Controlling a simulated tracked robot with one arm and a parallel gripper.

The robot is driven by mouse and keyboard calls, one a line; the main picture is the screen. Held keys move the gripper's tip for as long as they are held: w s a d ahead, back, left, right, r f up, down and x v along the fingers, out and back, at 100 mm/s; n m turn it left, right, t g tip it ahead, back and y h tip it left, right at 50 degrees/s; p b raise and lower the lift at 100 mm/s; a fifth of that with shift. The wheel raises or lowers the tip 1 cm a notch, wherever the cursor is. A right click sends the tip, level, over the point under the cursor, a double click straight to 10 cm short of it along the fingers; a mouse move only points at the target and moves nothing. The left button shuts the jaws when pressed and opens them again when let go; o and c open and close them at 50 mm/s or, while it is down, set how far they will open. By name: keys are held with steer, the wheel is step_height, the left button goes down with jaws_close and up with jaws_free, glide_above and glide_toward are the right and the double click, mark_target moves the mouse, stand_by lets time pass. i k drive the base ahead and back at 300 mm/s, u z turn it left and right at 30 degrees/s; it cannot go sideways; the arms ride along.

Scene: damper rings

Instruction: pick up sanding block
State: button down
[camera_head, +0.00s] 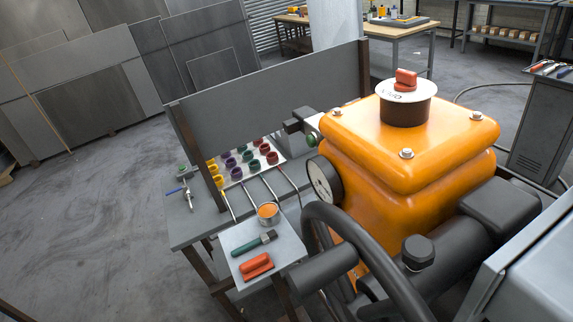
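A red-orange block with a raised grip (256,266), which looks like the sanding block, lies on a small light-grey tray (236,236) at the front of the workbench. A green-handled brush (254,243) lies just behind it, apart from it. An open tin with orange contents (268,213) stands behind the brush at the tray's back edge. Nothing lies on top of the block. My gripper does not show in this view.
A big orange housing (395,150) with a red-topped dial (405,85), a gauge (322,181) and a black wheel (365,245) stands right of the tray. Coloured rings (246,155) sit on the bench behind. Open floor (80,230) is at left.

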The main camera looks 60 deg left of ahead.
mark_target(255, 267)
steer(key=z, duration=0.1)
steer(key=k, duration=1)
steer(key=u, duration=1.3)
